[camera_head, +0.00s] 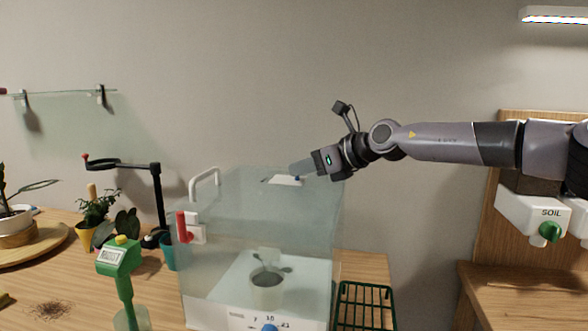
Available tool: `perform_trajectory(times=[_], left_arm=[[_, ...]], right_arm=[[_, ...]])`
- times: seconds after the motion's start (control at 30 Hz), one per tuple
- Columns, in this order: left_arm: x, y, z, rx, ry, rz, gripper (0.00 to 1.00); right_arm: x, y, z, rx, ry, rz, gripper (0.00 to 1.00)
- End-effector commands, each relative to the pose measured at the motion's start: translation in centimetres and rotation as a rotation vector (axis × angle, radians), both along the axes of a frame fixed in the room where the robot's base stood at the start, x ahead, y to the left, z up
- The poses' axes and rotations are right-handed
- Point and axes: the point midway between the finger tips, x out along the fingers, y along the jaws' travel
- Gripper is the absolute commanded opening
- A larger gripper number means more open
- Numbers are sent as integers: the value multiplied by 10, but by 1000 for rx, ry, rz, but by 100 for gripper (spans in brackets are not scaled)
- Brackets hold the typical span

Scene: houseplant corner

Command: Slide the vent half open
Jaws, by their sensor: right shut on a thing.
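The vent (284,181) is a small white plate on the top of a clear box (225,245), with a dark slot edge at its left end. My right gripper (293,170) comes in from the right, above the box top. Its fingers are shut at the vent's right part, where a small blue spot shows. The grip itself is partly hidden by the fingers, and how far the vent stands open is too small to tell. My left gripper is not in view.
A white handle (204,179) and a red lever (182,226) are at the box's left. A pot (266,290) stands inside. A green sprayer (121,270), plants and a black lamp stand (158,200) are farther left. A green rack (364,307) is right; a soil dispenser (540,214) hangs far right.

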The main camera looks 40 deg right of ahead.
Motion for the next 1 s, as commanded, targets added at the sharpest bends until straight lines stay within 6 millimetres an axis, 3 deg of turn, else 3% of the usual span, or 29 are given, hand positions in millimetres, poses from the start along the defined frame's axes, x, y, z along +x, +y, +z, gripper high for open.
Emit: perform_trajectory(times=[0.37, 0.4, 0.47, 1.0], left_arm=[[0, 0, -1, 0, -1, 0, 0], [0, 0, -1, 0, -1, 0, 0], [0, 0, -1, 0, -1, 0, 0], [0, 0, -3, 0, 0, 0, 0]], right_arm=[[-3, -3, 1, 2, -6, -1, 0], [-3, -3, 1, 1, -6, -1, 29], [-3, -3, 1, 2, -5, 0, 45], [-14, -6, 6, 0, -6, 1, 45]])
